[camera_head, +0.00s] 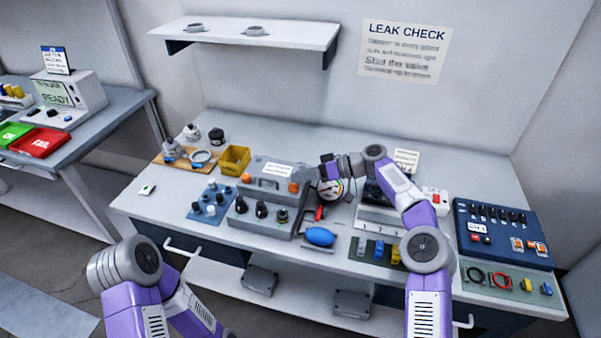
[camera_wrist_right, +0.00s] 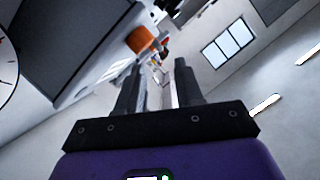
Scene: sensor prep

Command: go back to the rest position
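My right arm reaches over the bench from the lower right in the head view. Its gripper (camera_head: 318,174) is over the grey test box (camera_head: 262,208), beside the round pressure gauge (camera_head: 331,189). In the right wrist view the two dark fingers (camera_wrist_right: 159,80) stand apart with nothing visibly held between them. An orange knob (camera_wrist_right: 139,40) shows beyond the fingertips there, and part of the gauge face (camera_wrist_right: 6,70) is at the left edge. I cannot tell whether the gripper touches anything. My left arm shows only at the lower left, in front of the bench; its gripper is out of view.
The white bench (camera_head: 150,205) is crowded: a yellow bin (camera_head: 235,160), a blue mat with knobs (camera_head: 204,212), a blue bulb (camera_head: 320,236) and a blue control panel (camera_head: 503,240). A shelf (camera_head: 290,33) hangs above. A side table (camera_head: 120,108) stands left.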

